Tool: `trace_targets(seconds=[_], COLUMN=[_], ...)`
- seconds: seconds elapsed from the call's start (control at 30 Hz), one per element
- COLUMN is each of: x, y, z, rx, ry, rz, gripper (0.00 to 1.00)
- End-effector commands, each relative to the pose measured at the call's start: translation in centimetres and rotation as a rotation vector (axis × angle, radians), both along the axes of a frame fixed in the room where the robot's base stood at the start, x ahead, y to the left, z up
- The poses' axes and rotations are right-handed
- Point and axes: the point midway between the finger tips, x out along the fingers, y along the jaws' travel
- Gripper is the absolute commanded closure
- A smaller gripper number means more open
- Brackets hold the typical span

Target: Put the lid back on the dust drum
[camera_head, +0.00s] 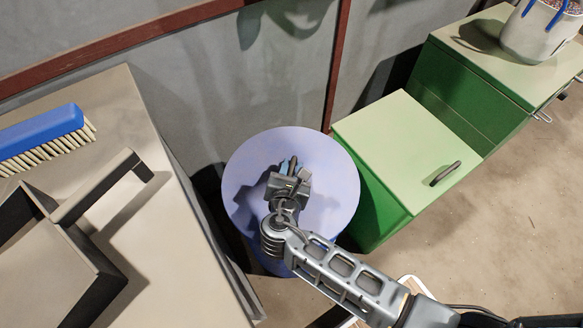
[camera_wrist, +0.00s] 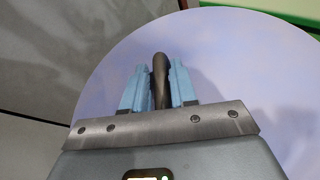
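The dust drum's round pale-blue lid (camera_head: 325,180) sits level over the blue drum (camera_head: 268,262), between the bench on the left and the green cabinets. Only a little of the drum's side shows under the lid, and I cannot tell whether the rim is fully seated. My gripper (camera_head: 289,167) is over the middle of the lid. In the wrist view, the blue fingers (camera_wrist: 160,85) are closed on both sides of the lid's dark handle (camera_wrist: 160,68). The lid (camera_wrist: 240,60) fills most of that view.
A green cabinet (camera_head: 400,145) stands close to the lid's right, with a bucket (camera_head: 538,30) on the farther one. A wall is behind. Floor is free at right.

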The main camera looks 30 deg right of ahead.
Motion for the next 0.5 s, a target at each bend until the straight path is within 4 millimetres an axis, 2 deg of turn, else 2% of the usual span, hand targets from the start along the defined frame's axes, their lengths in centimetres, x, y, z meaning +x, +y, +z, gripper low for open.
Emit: trace_targets(seconds=[0.03,0.23,0.5], x=[0.00,-0.03,-0.22], y=[0.00,-0.01,0.10], z=[0.00,-0.04,-0.05], rx=[0.000,0.001,0.000], ry=[0.000,0.001,0.003], rz=[0.000,0.000,0.000], gripper=[0.68,0.49,0.49])
